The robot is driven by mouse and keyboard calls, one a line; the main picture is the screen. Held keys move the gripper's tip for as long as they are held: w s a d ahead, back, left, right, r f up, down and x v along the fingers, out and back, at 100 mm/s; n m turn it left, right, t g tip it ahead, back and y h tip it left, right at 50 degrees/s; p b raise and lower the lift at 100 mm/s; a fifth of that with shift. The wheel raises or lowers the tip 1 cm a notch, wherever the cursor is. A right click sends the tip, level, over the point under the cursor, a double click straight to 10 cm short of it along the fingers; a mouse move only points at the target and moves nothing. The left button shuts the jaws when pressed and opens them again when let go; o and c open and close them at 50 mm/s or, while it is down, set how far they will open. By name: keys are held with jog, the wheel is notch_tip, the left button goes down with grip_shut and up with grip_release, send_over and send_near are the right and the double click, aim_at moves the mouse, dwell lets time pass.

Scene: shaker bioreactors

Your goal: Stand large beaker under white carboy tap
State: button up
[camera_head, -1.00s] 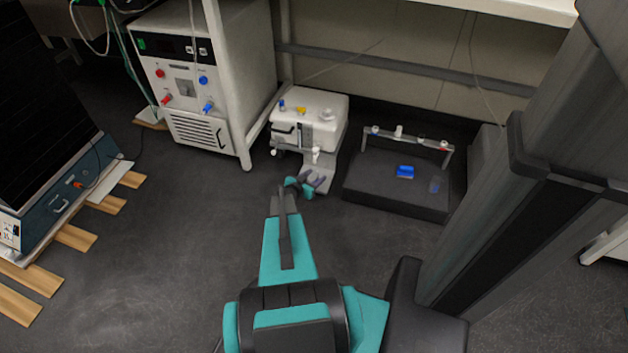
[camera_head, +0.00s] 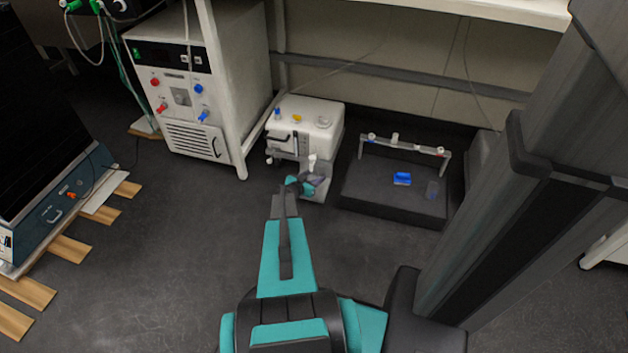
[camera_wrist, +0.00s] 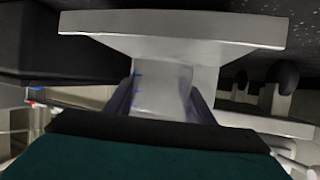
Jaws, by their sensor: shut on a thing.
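The white carboy (camera_head: 318,118) stands on the floor against the back wall, with its small white tap (camera_head: 311,163) on the front. A pale plinth (camera_head: 322,193) sits below the tap; a broad pale slab (camera_wrist: 170,30), likely part of it, shows in the wrist view. My gripper (camera_head: 303,184) is in front of the carboy, just below the tap in the picture. In the wrist view my gripper (camera_wrist: 163,103) is shut on the clear large beaker (camera_wrist: 163,88), which has blue marks. Whether the beaker touches the plinth is hidden.
A dark tray (camera_head: 385,204) right of the carboy holds a blue item (camera_head: 402,179) and a small clear vessel (camera_head: 432,189), with a bar rack (camera_head: 405,145) behind. A white cabinet unit (camera_head: 185,85) and frame leg (camera_head: 225,110) stand left. Wooden slats (camera_head: 70,249) lie at far left; the front floor is clear.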

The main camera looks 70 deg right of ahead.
jog(key=shift+d+r, duration=0.1)
jog(key=shift+d, duration=0.7)
jog(key=shift+d+f, duration=0.2)
jog(key=shift+w+f, duration=0.1)
jog(key=shift+f, duration=0.05)
jog(key=shift+c, duration=0.2)
jog(key=o, duration=1)
jog(key=shift+o, duration=0.7)
jog(key=p+v, duration=0.5)
jog(key=v, duration=1)
jog(key=shift+a+p, duration=0.3)
jog(key=shift+a, duration=0.1)
